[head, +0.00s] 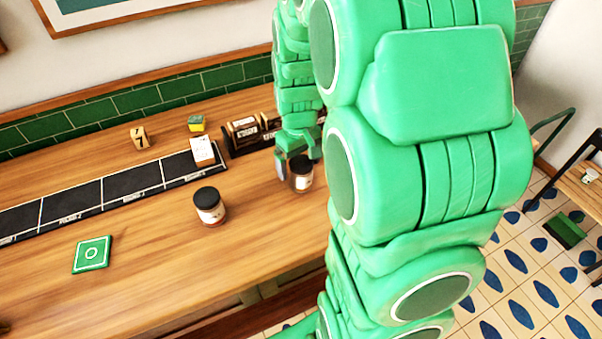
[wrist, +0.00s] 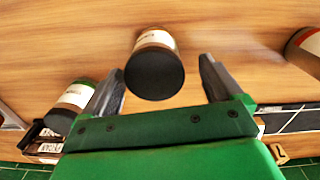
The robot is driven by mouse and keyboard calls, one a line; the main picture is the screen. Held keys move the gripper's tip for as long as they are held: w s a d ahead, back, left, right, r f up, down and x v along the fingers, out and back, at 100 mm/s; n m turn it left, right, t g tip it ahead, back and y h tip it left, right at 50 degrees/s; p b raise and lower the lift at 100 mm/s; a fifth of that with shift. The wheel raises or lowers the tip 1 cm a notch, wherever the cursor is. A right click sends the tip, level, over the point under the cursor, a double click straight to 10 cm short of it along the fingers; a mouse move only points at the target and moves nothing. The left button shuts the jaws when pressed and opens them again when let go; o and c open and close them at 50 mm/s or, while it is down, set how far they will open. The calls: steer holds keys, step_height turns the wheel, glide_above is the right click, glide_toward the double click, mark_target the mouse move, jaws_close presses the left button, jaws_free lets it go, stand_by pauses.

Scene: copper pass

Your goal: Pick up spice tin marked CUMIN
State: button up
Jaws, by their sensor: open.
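A dark-lidded spice tin (head: 301,174) with a pale label stands on the wooden counter, partly behind my gripper (head: 297,164). In the wrist view this tin (wrist: 154,72) lies ahead, between the open fingers, with no visible contact. A second dark-lidded tin (head: 210,206) stands to its left in the head view; a red-banded tin at the wrist view's right edge (wrist: 306,50) appears to be this one. A third tin with a green band (wrist: 75,98) shows at the left of the wrist view and is not visible in the head view. I cannot read CUMIN on any label.
A long black sectioned strip (head: 119,188) runs along the counter, with a white-topped block (head: 203,151) at its right end. A dark rack of cards (head: 245,132), a cube marked 7 (head: 139,137) and a yellow-green block (head: 196,123) stand behind. A green square (head: 92,254) lies in front.

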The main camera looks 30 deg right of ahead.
steer(key=shift+s+d+f, duration=0.1)
steer(key=shift+d+f, duration=0.05)
steer(key=shift+f, duration=1.05)
steer(key=shift+s+d+f, duration=0.1)
steer(key=shift+d+f, duration=0.05)
steer(key=shift+f, duration=1)
steer(key=c, duration=1.2)
steer(key=shift+r, duration=0.1)
